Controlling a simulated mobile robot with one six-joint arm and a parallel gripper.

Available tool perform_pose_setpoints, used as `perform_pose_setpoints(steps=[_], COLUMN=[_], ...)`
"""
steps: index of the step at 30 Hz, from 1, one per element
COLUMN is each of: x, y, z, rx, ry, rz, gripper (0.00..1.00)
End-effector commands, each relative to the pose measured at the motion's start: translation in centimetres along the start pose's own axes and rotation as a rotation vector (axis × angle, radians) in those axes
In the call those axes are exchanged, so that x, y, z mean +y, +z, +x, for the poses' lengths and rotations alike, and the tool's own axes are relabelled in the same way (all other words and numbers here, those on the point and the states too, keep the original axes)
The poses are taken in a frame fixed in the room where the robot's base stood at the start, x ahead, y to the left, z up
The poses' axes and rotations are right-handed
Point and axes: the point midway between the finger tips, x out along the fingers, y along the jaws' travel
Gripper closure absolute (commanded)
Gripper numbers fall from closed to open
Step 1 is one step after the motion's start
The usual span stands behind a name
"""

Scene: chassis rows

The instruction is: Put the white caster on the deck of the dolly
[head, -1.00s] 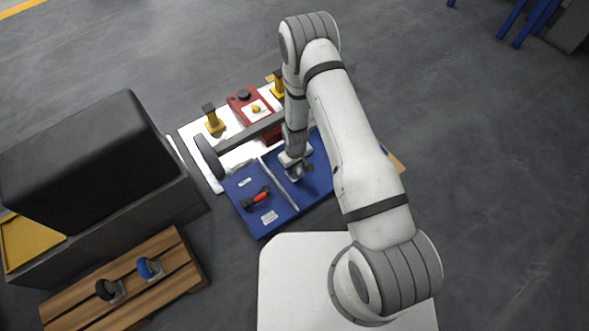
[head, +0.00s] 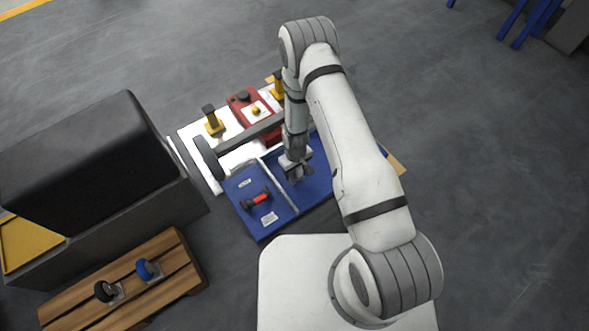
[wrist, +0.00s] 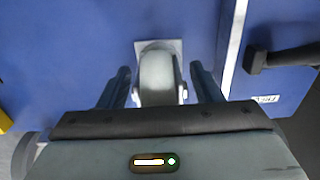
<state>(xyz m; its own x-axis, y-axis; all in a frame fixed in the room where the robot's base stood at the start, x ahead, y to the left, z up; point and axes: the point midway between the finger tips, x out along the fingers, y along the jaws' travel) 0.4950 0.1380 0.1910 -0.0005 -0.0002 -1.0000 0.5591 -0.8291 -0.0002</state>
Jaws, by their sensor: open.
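The white caster (wrist: 158,75) shows in the wrist view between the two fingers of my gripper (wrist: 160,85). Its square plate is against a blue surface and its wheel points toward the camera. The fingers are open, one on each side, with gaps visible. In the head view my gripper (head: 296,174) is low over the right part of a blue panel (head: 320,185) and hides the caster. A low wooden slatted platform (head: 180,268) is at lower left. I cannot tell for certain which of these is the dolly.
Black (head: 105,290) and blue (head: 147,269) casters stand on the wooden platform. A red-and-black part (head: 260,198) lies left of the panel's light divider (head: 277,185). Behind are a grey bar with a wheel (head: 207,157), a red block (head: 240,101) and yellow posts (head: 213,122).

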Motion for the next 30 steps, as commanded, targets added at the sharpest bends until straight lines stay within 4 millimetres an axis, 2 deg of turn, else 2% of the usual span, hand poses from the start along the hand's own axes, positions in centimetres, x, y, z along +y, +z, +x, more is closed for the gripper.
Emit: perform_pose_setpoints(steps=[5, 15, 21, 27, 30], x=[0.0, 0.0, 0.0, 0.0, 0.5], y=[-0.1, -0.1, -0.1, -0.1, -0.2], z=[-2.7, -9.9, -11.9, -12.6, -14.3], rx=[0.003, 0.002, 0.001, 0.002, 0.007], ry=[0.001, 0.001, 0.0, 0.0, 0.002], rz=[0.0, -0.001, -0.001, 0.002, 0.019], gripper=[0.41, 0.41, 0.41, 0.41, 0.41])
